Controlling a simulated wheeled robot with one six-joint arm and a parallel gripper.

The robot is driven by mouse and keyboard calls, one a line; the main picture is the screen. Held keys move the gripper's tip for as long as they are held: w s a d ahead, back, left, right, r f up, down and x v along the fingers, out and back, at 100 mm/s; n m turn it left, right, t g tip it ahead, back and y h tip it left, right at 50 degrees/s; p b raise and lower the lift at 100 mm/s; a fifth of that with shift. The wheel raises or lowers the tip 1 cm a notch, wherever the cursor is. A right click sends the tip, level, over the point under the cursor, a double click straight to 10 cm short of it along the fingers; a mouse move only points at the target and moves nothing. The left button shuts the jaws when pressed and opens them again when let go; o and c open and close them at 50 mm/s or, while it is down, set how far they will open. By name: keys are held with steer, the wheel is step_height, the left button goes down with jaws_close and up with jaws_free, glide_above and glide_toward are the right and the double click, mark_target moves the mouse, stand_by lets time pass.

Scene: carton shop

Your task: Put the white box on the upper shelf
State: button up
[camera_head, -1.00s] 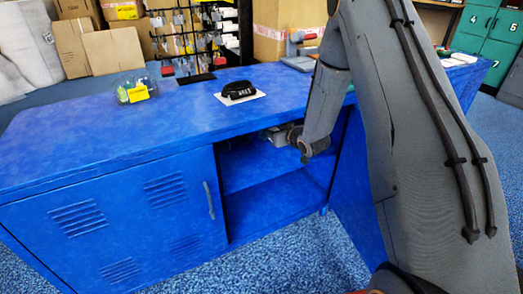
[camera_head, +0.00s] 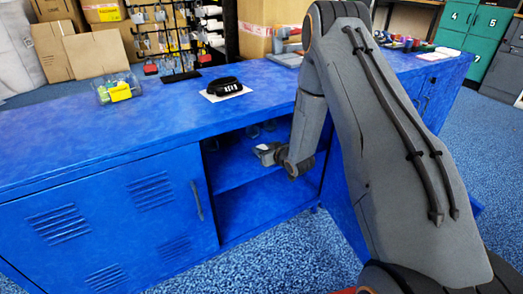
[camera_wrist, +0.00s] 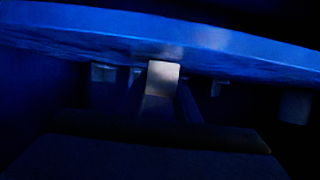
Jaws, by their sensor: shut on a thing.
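In the wrist view a small pale white box (camera_wrist: 163,76) is lit at the centre, between the dark fingers of my gripper. My gripper (camera_head: 264,152) is shut on it, at the opening of the blue cabinet, below the worktop. In the head view the fingertips and the box are small and hard to separate. The upper shelf (camera_head: 232,173) is the blue board inside the open compartment, just below and behind my gripper. I cannot tell whether the box touches the shelf.
Several small cups or glasses (camera_head: 252,131) show at the back of the upper shelf. The lower compartment floor (camera_head: 258,204) looks clear. The worktop edge (camera_head: 120,158) is close above my gripper, and a closed louvred door (camera_head: 110,220) is to the left.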

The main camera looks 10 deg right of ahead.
steer(key=o, duration=1.1)
steer(key=shift+f, duration=0.1)
steer(key=shift+o, duration=0.2)
